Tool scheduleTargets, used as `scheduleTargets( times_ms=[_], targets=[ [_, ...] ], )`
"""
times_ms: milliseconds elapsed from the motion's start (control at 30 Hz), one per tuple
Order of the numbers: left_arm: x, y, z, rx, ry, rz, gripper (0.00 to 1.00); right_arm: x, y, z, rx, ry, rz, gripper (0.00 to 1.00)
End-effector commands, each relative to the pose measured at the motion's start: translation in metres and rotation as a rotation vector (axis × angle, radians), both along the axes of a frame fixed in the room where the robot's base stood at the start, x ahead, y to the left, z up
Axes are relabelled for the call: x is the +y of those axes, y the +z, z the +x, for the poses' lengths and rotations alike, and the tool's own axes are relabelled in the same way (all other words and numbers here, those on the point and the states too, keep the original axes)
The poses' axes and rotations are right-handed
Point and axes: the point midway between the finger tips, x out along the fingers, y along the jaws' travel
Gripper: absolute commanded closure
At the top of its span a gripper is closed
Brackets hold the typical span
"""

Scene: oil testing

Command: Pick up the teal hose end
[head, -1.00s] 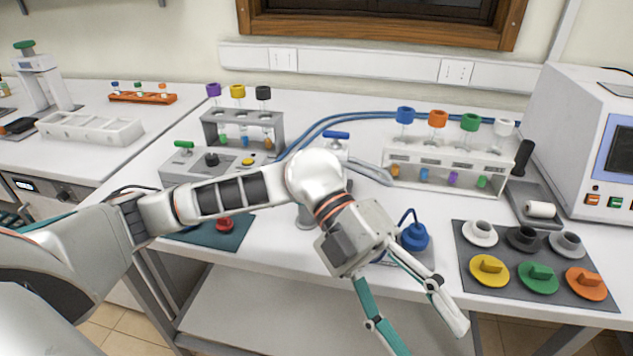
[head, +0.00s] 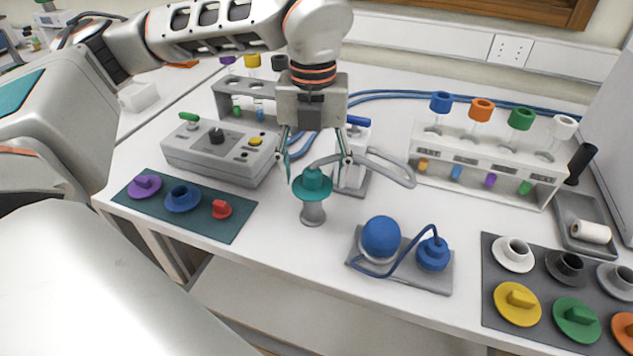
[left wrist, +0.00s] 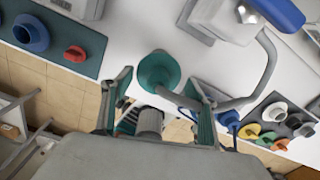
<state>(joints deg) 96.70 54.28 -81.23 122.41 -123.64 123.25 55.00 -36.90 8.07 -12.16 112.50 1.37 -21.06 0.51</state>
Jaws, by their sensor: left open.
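The teal hose end (head: 312,184) is a round teal piece with a wide rim, sitting on a small grey post (head: 313,213) near the table's front edge. It also shows in the left wrist view (left wrist: 159,70), between the fingers. A grey hose (head: 388,166) curves from behind it to the right. My left gripper (head: 317,166) points down just above the teal hose end, fingers apart on its left and right sides. It is open and holds nothing. My right gripper is not in view.
A white valve stand with a blue lever (head: 356,121) is close behind the right finger. A grey control box (head: 218,152) stands left. A blue bulb (head: 381,237) on a tray is at the front right. A test tube rack (head: 480,170) stands farther right.

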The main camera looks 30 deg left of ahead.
Motion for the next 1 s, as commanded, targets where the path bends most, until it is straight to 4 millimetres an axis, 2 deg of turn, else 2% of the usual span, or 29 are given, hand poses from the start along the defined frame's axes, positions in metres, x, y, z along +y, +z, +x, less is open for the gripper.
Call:
scheduleTargets(
  times_ms=[400,533,733,767,867,1000],
  targets=[
    [0.001,-0.052,-0.003,0.004,-0.003,-0.002,0.41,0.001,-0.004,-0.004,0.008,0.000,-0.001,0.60],
    [0.001,-0.059,-0.003,0.002,-0.003,-0.002,0.41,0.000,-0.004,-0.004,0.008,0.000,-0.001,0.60],
    [0.001,-0.059,-0.003,0.001,-0.003,-0.003,0.41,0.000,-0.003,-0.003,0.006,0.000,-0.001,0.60],
    [0.001,-0.059,-0.003,0.001,-0.003,-0.003,0.46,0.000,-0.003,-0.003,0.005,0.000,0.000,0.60],
    [0.001,-0.059,-0.003,0.001,-0.003,-0.003,0.72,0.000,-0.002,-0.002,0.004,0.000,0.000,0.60],
    [0.000,-0.059,-0.003,0.001,-0.003,-0.003,0.73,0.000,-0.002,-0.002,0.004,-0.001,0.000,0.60]
  ],
)
